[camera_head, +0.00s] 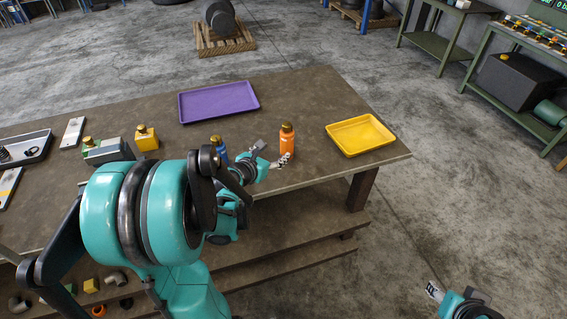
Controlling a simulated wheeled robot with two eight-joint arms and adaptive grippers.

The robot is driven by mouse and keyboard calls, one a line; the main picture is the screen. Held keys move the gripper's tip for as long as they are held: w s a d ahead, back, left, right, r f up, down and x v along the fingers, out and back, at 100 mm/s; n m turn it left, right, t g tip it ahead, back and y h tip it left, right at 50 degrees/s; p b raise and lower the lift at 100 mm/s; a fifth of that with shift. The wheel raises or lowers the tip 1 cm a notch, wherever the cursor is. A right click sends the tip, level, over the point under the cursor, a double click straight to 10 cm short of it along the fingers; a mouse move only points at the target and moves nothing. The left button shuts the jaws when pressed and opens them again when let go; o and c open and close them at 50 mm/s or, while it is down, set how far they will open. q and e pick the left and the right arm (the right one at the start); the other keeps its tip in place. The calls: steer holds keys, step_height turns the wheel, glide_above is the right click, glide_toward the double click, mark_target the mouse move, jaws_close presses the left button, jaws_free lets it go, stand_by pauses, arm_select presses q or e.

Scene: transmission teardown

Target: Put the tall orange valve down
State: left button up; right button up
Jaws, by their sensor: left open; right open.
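The tall orange valve (287,141) stands upright on the table near its front edge, with a gold top. My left gripper (281,161) is open beside its lower left side; I cannot tell whether a finger touches it. My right gripper (433,291) is open and empty, low at the bottom right, beyond the table and over the floor.
A yellow tray (360,136) lies right of the valve, and a purple tray (218,102) lies behind it. A blue valve (218,147) stands partly hidden behind my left arm. A yellow block-shaped valve (147,138) stands further left. The table (305,95) is bare between the trays.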

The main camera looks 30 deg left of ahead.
arm_select(q)
steer(key=s+d+r+m+g+h, duration=0.1)
steer(key=s+d+m+g, duration=0.15)
steer(key=d+m, duration=0.55)
steer(key=s+d+r+m+g+h, duration=0.1)
steer(key=s+d+m, duration=0.2)
steer(key=d+m, duration=0.45)
steer(key=s+d+m+g, duration=0.1)
steer(key=s+d+m, duration=0.1)
steer(key=s+m, duration=0.4)
steer(key=s+d+m+g+y, duration=0.1)
steer(key=s+m, duration=0.5)
steer(key=m, duration=0.8)
steer(key=shift+d+f+g, duration=0.4)
steer(key=shift+d+g, duration=0.05)
steer(key=shift+d, duration=0.3)
steer(key=shift+m, duration=0.25)
step_height(320, 180, down, 4)
steer(key=b, duration=0.3)
steer(key=shift+r+b, duration=0.1)
steer(key=shift+b, duration=0.3)
